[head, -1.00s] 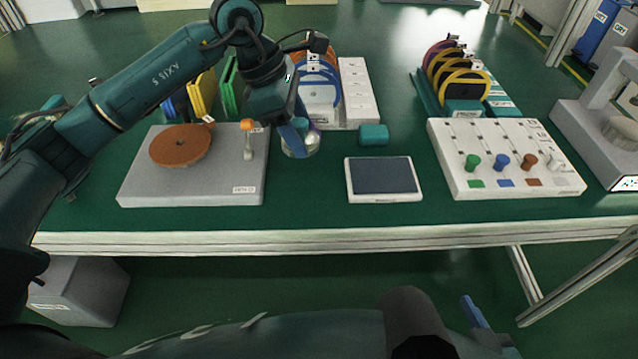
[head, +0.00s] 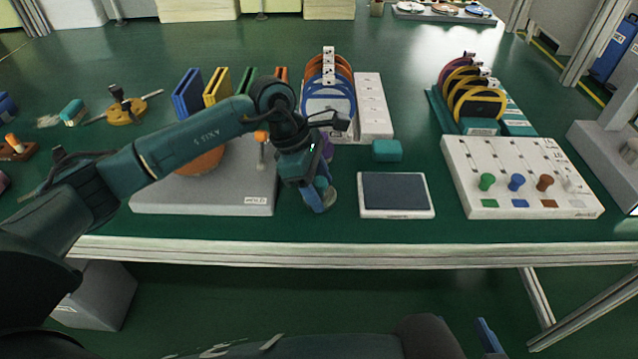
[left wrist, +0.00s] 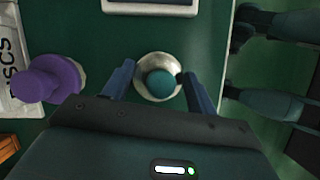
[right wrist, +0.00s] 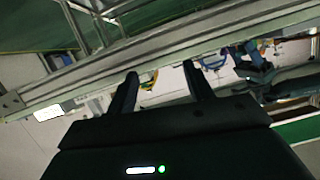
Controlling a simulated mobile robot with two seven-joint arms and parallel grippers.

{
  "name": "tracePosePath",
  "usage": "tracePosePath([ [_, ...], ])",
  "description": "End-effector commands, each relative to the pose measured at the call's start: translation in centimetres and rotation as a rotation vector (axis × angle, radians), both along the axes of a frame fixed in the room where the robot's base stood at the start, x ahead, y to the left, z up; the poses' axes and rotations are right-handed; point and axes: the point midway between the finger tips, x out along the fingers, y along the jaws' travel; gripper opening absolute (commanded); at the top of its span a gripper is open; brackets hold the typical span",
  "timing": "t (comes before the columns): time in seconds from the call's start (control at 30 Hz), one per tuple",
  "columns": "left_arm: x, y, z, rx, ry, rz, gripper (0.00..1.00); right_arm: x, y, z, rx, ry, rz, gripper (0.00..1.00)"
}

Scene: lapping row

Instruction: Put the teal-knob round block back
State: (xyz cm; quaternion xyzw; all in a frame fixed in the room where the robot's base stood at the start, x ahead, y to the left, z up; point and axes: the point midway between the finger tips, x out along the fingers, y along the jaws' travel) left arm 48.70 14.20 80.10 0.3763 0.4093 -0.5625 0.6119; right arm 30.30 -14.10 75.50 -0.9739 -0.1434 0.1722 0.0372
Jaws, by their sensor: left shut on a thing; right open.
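The round block with a teal knob (left wrist: 161,84) has a pale silvery base and sits between the fingers of my left gripper (left wrist: 158,90) in the left wrist view. The gripper is shut on the block; I cannot tell whether the base touches the table. A purple-knob block (left wrist: 48,84) stands to the left in the left wrist view. My right gripper (right wrist: 162,90) is open and empty, away from the table top.
A grey plate with an orange-brown disc (head: 240,200) lies left of my left gripper. A dark-topped pad (head: 397,194) lies to its right, with a teal block (head: 387,150) behind it. A white panel with coloured knobs (head: 480,160) stands further right. A disc rack (head: 330,95) stands behind.

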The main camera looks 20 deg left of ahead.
Motion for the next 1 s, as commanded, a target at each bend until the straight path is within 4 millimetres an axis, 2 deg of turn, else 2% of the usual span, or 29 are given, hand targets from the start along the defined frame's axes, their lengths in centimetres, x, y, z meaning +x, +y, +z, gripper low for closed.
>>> tracePosePath([
  [0.2, 0.0, 0.0, -0.4, -0.002, -0.001, -0.001, 0.21, 0.0, -0.1, -0.3, -0.002, -0.007, 0.0, 0.52],
  [0.23, 0.0, 0.0, -0.2, -0.001, 0.0, 0.0, 0.6, 0.0, -0.1, 0.0, -0.003, -0.01, -0.001, 0.52],
  [0.47, 0.0, 0.0, -0.2, 0.0, 0.0, 0.0, 0.79, 0.0, -0.1, 0.2, -0.002, -0.014, -0.001, 0.52],
  [0.77, 0.0, 0.0, 0.1, -0.001, 0.0, 0.0, 0.79, -0.1, -0.1, 0.3, -0.002, -0.007, 0.0, 0.52],
  [0.87, 0.0, 0.3, 1.0, -0.001, -0.003, 0.001, 0.79, -0.2, -0.1, -0.1, -0.004, 0.007, 0.002, 0.52],
  [1.0, 0.0, 1.4, 3.5, -0.001, -0.005, 0.001, 0.79, -0.3, -0.1, -0.7, -0.007, 0.021, 0.002, 0.52],
])
